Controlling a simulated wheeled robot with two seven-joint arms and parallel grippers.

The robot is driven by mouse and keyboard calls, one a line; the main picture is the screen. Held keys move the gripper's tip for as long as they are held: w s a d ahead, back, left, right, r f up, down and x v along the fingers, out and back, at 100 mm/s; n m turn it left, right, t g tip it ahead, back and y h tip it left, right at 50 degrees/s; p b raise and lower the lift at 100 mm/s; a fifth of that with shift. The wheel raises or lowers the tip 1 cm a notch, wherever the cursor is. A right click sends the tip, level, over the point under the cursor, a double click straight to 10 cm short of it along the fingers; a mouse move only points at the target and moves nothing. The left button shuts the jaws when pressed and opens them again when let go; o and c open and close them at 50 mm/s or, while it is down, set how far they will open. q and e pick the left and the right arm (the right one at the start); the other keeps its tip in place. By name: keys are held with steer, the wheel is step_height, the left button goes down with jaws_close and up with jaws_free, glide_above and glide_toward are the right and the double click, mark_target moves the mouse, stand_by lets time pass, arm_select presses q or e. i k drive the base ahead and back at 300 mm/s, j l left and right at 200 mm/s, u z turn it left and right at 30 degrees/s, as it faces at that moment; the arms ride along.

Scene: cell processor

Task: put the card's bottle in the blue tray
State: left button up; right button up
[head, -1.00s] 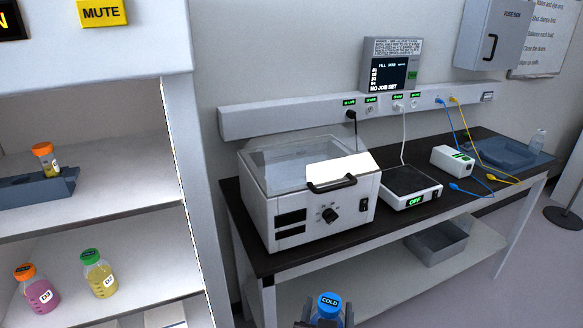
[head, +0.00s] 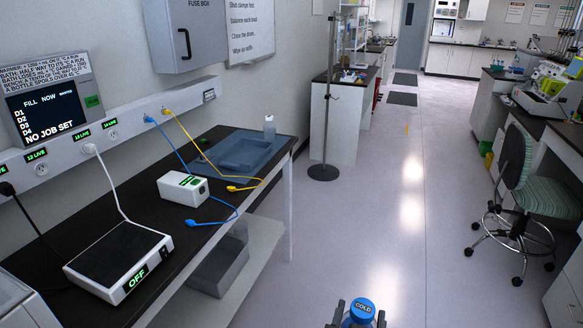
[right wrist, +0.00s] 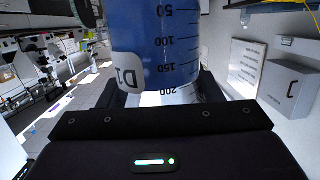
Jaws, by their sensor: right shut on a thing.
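My right gripper (head: 357,319) is at the bottom of the head view, shut on a bottle with a blue cap marked COLD (head: 362,307). In the right wrist view the same bottle (right wrist: 165,50) is blue with volume marks and a white label that reads D1 or similar, partly turned away. The blue tray (head: 236,152) lies at the far end of the black bench, well ahead and to the left of the gripper. A small clear bottle (head: 269,128) stands at its back right corner. A wall screen (head: 48,112) lists D1 to D4 and NO JOB SET. My left gripper is out of view.
A flat device showing OFF (head: 118,259) and a white box (head: 183,188) stand on the bench. Blue and yellow cables (head: 210,172) run across it near the tray. A stand (head: 323,172) and a swivel chair (head: 520,200) flank open floor (head: 400,220).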

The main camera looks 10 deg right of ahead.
mark_target(254, 155)
steer(key=i+l+z, duration=0.15)
steer(key=i, duration=0.55)
steer(key=i+l+z, duration=0.2)
steer(key=i, duration=0.5)
steer(key=j, duration=0.1)
